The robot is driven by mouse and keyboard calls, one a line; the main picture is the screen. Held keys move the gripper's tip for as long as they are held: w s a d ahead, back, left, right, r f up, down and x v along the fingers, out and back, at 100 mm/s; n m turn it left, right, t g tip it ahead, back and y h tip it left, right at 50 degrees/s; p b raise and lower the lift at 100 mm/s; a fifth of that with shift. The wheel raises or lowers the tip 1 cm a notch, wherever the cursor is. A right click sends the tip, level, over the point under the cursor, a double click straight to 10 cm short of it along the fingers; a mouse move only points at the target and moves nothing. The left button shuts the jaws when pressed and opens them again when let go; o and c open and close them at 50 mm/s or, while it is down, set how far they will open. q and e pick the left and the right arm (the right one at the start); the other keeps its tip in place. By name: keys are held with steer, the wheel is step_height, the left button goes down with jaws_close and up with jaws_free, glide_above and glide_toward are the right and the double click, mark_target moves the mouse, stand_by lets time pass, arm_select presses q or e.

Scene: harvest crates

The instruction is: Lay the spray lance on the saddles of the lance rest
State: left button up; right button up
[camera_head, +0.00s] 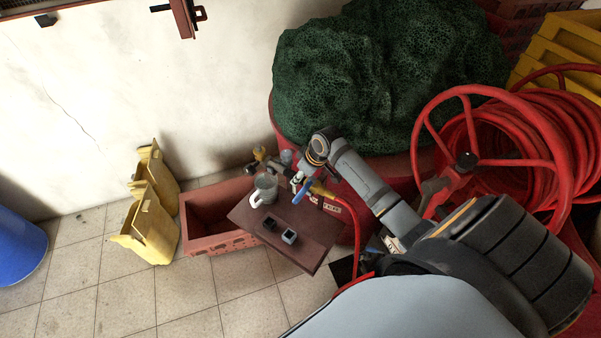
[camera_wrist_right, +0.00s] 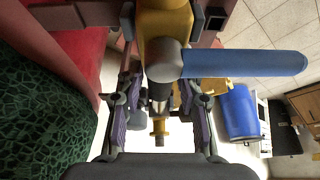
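The spray lance has a yellow body (camera_head: 320,188) and a blue handle (camera_head: 302,191), with a red hose running from it. In the right wrist view its yellow body (camera_wrist_right: 166,28) and blue handle (camera_wrist_right: 245,64) are close to the camera. My right gripper (camera_wrist_right: 159,125) is open, its purple-padded fingers apart on either side of the lance's thin dark rod. A brass end shows beyond. In the head view my right arm hides part of the lance. My left gripper is not in view.
A reddish crate (camera_head: 207,240) and yellow canisters (camera_head: 152,225) stand left. A green net heap (camera_head: 385,75) and red hose reel (camera_head: 540,130) crowd the right. Tiled floor in front is free.

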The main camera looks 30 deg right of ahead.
steer(key=shift+o, duration=1.2)
steer(key=shift+s+f, duration=0.1)
step_height(320, 180, up, 10)
